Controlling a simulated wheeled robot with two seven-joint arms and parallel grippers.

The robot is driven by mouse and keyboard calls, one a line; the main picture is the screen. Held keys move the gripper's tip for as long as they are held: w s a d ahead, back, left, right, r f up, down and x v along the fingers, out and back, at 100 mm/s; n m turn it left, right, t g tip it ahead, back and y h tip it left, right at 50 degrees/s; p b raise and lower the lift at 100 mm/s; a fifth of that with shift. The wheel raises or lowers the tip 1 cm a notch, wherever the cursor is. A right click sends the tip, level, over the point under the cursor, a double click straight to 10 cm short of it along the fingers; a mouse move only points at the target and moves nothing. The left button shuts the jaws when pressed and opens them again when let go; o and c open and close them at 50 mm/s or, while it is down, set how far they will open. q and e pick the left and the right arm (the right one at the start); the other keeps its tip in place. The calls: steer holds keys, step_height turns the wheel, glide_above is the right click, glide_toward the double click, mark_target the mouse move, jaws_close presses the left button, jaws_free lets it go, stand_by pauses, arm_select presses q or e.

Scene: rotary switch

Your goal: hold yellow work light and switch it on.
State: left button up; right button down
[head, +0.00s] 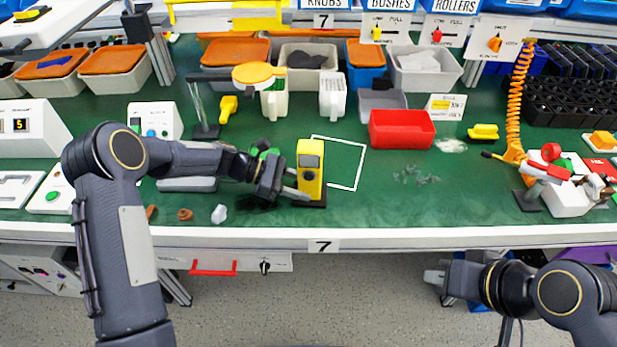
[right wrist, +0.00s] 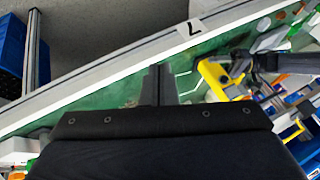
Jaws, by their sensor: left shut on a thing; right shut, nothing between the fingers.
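The yellow work light (head: 310,170) stands upright on the green bench near its front edge, with a dark base and a dark panel high on its front. It also shows in the right wrist view (right wrist: 211,78). My left gripper (head: 292,189) is shut on its lower left side. My right gripper (head: 436,277) is shut and empty, low in front of the bench edge and to the right of the light; its fingers show in the right wrist view (right wrist: 158,84). The switch's setting is too small to tell.
A white outlined rectangle (head: 345,187) lies on the green bench (head: 400,205) just right of the light. A red bin (head: 402,129) stands behind it. Small loose parts (head: 186,214) lie at the front left. The bench front between light and right-hand fixture is mostly clear.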

mark_target(309, 177)
stand_by(0.4)
steer(key=w+a+f+n+t+y, duration=0.1)
steer(key=w+a+f+n+t, duration=0.15)
steer(key=w+a, duration=0.65)
steer(key=w+a+f+n+t+y, duration=0.25)
steer(key=w+a, duration=0.25)
steer(key=a, duration=0.7)
steer(key=w, duration=0.9)
steer(key=shift+d+f, duration=0.35)
steer(key=shift+f, duration=0.1)
steer(key=shift+w+h, duration=0.2)
steer(key=shift+h, duration=0.15)
